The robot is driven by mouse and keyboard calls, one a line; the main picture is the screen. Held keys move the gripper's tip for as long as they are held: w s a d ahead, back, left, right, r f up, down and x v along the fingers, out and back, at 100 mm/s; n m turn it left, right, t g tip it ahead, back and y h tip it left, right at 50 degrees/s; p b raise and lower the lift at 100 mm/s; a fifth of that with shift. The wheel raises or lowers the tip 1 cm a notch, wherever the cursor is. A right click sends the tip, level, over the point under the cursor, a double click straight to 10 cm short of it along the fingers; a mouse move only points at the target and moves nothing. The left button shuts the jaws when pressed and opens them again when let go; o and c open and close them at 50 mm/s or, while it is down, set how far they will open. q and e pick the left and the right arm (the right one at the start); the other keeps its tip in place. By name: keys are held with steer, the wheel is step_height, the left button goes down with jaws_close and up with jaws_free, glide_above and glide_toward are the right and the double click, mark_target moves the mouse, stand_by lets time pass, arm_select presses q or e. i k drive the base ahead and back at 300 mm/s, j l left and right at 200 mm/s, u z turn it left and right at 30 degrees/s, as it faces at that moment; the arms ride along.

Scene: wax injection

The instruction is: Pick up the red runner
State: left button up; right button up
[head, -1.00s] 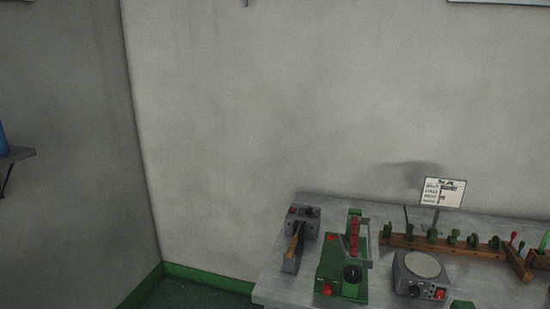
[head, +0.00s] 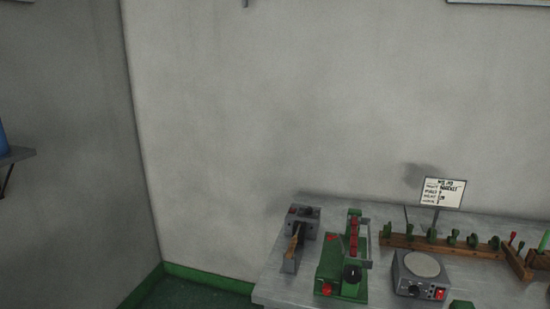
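A small red upright piece (head: 513,237) stands at the right part of the wooden rack, near the picture's right edge; it may be the red runner, but it is too small to tell. Several green pieces (head: 432,235) stand along the wooden rack (head: 400,242). A green machine (head: 334,265) on the bench also carries a row of red parts (head: 354,236). Neither of my grippers is in view.
The grey bench (head: 475,292) fills the lower right. On it are a grey device with a wooden handle (head: 300,225), a round-topped grey unit (head: 420,268) and a sign (head: 443,192). A wall shelf (head: 18,155) is at the left.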

mark_target(354, 233)
steer(key=i+j+z, duration=0.15)
steer(key=i+j, duration=0.15)
steer(key=i+j+z, duration=0.15)
steer(key=i+j, duration=0.15)
steer(key=j, duration=0.2)
steer(key=i+j+z, duration=0.15)
steer(key=j, duration=0.25)
steer(key=i, duration=0.1)
